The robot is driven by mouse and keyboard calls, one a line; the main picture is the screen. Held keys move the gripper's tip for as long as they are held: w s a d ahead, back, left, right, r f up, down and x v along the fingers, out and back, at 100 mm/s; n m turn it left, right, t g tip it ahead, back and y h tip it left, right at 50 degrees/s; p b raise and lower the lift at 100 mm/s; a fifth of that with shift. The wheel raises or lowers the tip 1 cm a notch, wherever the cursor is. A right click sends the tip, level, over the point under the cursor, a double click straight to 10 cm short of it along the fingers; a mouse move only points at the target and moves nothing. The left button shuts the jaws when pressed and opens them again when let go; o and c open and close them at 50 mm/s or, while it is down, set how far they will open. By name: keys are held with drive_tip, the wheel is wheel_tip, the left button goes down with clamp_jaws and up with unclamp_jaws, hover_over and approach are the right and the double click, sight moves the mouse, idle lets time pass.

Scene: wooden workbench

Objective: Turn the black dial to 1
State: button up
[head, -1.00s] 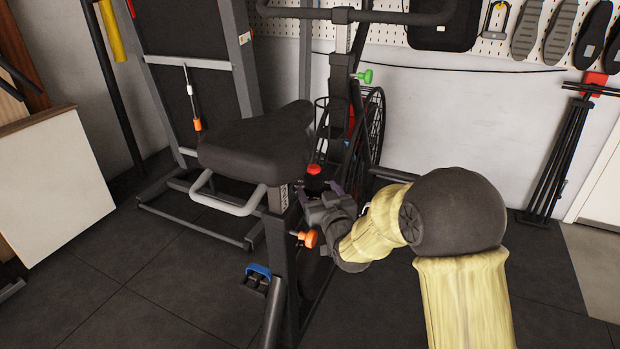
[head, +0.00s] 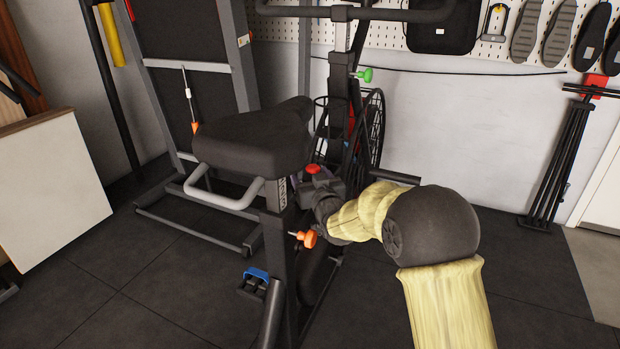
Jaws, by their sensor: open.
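The exercise bike's black seat (head: 250,140) stands in the middle of the head view. A red knob (head: 313,169) shows on the bike's frame, just beyond my gripper. My gripper (head: 314,182) is close behind the seat's right side, at or just short of the red knob; I cannot tell whether it touches anything. It is open, though its fingers are small and partly hidden. I cannot make out a black dial or any number marks. The area around the fingers is dark and partly covered by my gripper and the seat.
An orange knob (head: 307,238) sticks out from the seat post below my wrist. A green knob (head: 366,75) is higher on the frame, near the caged wheel (head: 375,130). A folded tripod (head: 560,150) leans at the right wall.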

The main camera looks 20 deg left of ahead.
drive_tip(key=shift+s, duration=0.1)
drive_tip(key=c, duration=1)
